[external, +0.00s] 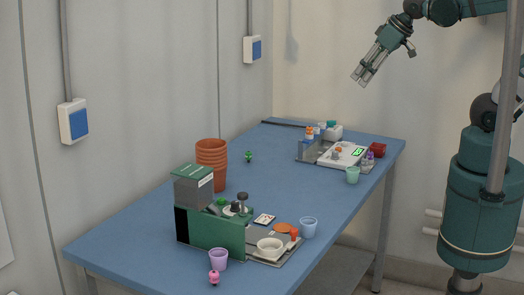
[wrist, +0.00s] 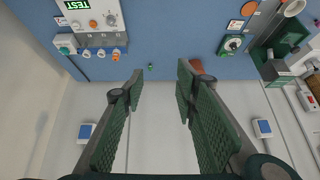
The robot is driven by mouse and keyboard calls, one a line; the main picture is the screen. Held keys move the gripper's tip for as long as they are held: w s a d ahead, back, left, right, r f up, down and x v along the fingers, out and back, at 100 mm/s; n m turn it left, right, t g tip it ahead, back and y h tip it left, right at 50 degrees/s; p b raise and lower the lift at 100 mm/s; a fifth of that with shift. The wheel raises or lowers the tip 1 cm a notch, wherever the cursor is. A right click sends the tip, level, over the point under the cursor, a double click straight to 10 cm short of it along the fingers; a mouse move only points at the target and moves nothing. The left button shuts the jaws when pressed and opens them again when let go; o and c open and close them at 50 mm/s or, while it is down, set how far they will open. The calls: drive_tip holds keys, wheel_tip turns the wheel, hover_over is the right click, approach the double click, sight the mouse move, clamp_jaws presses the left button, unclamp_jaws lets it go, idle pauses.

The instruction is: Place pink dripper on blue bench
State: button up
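The pink dripper (external: 214,277) is a small pink piece with a dark tip or band. It stands at the near edge of the blue bench (external: 150,226), just in front of a lilac cup. I cannot make it out in the wrist view. The blue bench also shows across the top of the wrist view (wrist: 170,60). My gripper (external: 362,77) hangs in the air high above the far part of the bench, well away from the pink dripper. In the wrist view my gripper (wrist: 160,75) is open, with nothing between its fingers.
A green dripper (external: 249,156) stands mid-bench near stacked terracotta pots (external: 212,165). A green-and-grey machine (external: 215,220), lilac cup (external: 218,259) and pale blue cup (external: 308,228) stand at the near end. A scale (external: 342,155) and mint cup (external: 352,175) stand at the far end. The bench middle is clear.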

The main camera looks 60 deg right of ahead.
drive_tip(key=shift+t, duration=0.3)
drive_tip(key=shift+s+d+f, duration=0.45)
drive_tip(key=shift+s+d, duration=0.25)
drive_tip(key=shift+s, duration=0.05)
drive_tip(key=shift+s+d+f, duration=0.4)
drive_tip(key=shift+s+d, duration=0.25)
drive_tip(key=shift+s, duration=0.1)
drive_tip(key=shift+f, duration=0.1)
